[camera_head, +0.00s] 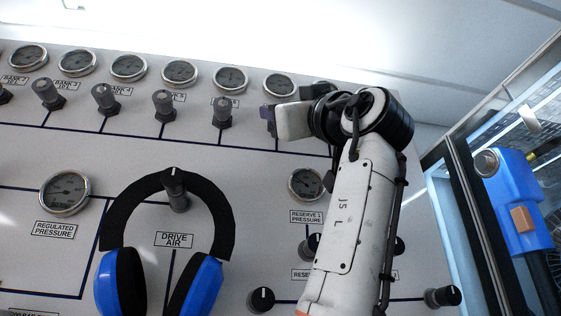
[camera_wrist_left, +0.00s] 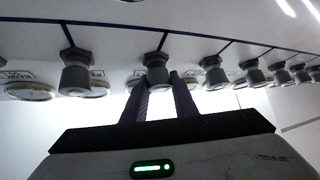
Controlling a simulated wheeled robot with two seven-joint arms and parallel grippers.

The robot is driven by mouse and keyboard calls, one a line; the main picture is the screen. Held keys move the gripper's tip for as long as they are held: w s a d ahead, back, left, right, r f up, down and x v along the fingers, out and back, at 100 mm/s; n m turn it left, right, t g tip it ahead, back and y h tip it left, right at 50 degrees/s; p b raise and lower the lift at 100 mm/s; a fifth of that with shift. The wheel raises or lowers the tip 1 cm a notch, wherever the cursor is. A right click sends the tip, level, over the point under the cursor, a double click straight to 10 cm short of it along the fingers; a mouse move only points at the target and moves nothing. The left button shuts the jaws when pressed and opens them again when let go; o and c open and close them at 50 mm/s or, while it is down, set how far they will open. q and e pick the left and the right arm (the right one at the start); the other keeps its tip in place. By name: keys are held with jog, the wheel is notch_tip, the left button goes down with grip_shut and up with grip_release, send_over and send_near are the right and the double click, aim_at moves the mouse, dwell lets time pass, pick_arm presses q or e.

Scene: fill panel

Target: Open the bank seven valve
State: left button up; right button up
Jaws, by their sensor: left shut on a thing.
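A row of grey bank valve knobs runs along the upper panel (camera_head: 250,170), with small labels beside them. My left gripper (camera_head: 268,121) reaches to this row, just right of the last clearly visible knob (camera_head: 222,112). In the left wrist view its two fingers (camera_wrist_left: 160,88) are shut on a grey valve knob (camera_wrist_left: 156,68), one finger on each side. That knob is mostly hidden by the gripper in the head view and its label is not readable; its place in the row fits bank seven. Another knob (camera_wrist_left: 75,75) stands beside it. My right gripper is not in view.
Round gauges (camera_head: 231,79) line the panel's top edge. Blue and black headphones (camera_head: 213,222) hang over the drive air knob (camera_head: 175,190). My left arm covers part of the reserve controls. A blue device (camera_head: 515,205) is behind glass at the right.

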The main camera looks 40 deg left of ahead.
pick_arm(q)
jog(key=o, duration=1)
jog(key=shift+o, duration=0.2)
jog(key=b+v, duration=0.3)
jog(key=v, duration=0.7)
jog(key=shift+d+f, duration=0.1)
